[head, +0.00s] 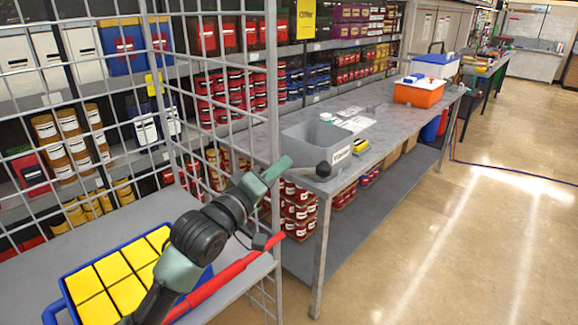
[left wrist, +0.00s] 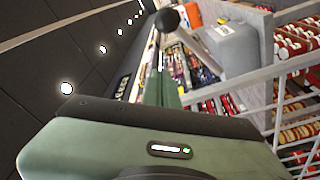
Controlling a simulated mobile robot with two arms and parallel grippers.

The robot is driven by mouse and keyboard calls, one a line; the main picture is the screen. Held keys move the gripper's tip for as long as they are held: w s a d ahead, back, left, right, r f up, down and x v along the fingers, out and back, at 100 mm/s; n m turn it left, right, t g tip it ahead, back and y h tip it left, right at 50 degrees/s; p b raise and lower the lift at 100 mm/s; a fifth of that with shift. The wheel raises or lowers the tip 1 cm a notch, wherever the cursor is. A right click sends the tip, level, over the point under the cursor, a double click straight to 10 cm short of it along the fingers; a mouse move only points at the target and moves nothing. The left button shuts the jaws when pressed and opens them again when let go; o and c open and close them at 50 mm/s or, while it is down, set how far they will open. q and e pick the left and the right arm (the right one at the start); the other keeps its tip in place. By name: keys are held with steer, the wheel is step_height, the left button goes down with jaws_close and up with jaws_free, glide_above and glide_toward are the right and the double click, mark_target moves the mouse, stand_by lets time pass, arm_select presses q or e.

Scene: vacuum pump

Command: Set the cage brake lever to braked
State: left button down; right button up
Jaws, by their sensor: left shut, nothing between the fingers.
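A black ball knob (head: 323,168) on a short rod sticks out to the right near the cage's front post and looks like the brake lever. It also shows beyond my fingers in the left wrist view (left wrist: 167,20). My left gripper (head: 284,164) is shut and empty, its tips just left of the knob; I cannot tell whether they touch the rod. A red bar (head: 232,272) slants along the cage's front edge below my arm, partly hidden by it. The wire cage (head: 272,100) stands at the left. My right gripper is not in view.
A blue crate (head: 52,312) of yellow blocks sits on the cage's shelf. A grey workbench (head: 385,130) stands just beyond, with a grey bin (head: 310,140) and an orange box (head: 418,95). The floor at the right is clear apart from a cable.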

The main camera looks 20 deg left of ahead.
arm_select(q)
steer(key=r+p, duration=0.1)
steer(key=p, duration=0.1)
glide_above(310, 170)
steer(key=a, duration=0.3)
steer(key=d, duration=0.1)
steer(key=s+d+f+p, duration=0.1)
steer(key=d+f, duration=0.1)
steer(key=shift+s+d+f, duration=0.25)
steer(key=shift+s, duration=0.05)
steer(key=shift+f, duration=0.1)
